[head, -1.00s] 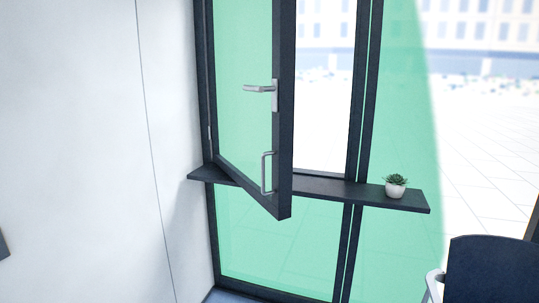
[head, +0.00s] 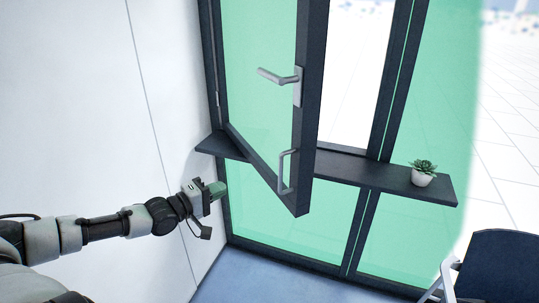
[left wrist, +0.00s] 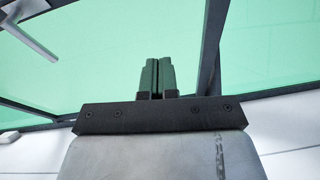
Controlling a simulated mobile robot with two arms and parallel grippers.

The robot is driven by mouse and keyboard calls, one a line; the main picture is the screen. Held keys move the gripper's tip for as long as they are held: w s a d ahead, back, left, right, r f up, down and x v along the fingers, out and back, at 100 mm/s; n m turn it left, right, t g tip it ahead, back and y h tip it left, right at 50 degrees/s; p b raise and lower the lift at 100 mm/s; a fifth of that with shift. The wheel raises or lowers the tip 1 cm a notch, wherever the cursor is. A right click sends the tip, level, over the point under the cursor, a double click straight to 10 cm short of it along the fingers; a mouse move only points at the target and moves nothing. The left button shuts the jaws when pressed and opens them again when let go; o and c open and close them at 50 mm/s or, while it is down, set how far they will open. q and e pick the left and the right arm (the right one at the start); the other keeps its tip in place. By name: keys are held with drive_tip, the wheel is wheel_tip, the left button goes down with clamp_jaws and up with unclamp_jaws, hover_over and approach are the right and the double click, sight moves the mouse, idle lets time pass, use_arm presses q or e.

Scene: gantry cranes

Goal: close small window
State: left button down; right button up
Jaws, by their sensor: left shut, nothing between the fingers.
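The small window (head: 306,110) is a dark-framed, green-tinted casement. It stands swung open into the room, hinged on its left side, with a gap to the right of its free edge. A lever handle (head: 281,76) points left near the middle of its free side, and a grey pull bar (head: 284,171) sits lower down. My left gripper (head: 217,189) is shut and empty, left of the window's lower corner and below the shelf's left end, apart from the pull bar. In the left wrist view the fingers (left wrist: 157,78) are together, with green glass beyond. My right gripper is not in view.
A dark shelf (head: 390,178) runs along the window wall below the opening, with a potted succulent (head: 422,173) on its right part. A dark chair (head: 492,265) stands at the lower right. A white wall (head: 80,120) borders the left.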

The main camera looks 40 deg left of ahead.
use_arm(q)
drive_tip(key=w+d+r+h+p, duration=0.1)
drive_tip(key=w+d+r+p, duration=0.1)
drive_tip(key=w+d, duration=0.6)
drive_tip(key=w+r, duration=0.1)
drive_tip(key=w, duration=0.3)
drive_tip(key=shift+d+r+n+p, duration=0.15)
drive_tip(key=shift+n+p, duration=0.15)
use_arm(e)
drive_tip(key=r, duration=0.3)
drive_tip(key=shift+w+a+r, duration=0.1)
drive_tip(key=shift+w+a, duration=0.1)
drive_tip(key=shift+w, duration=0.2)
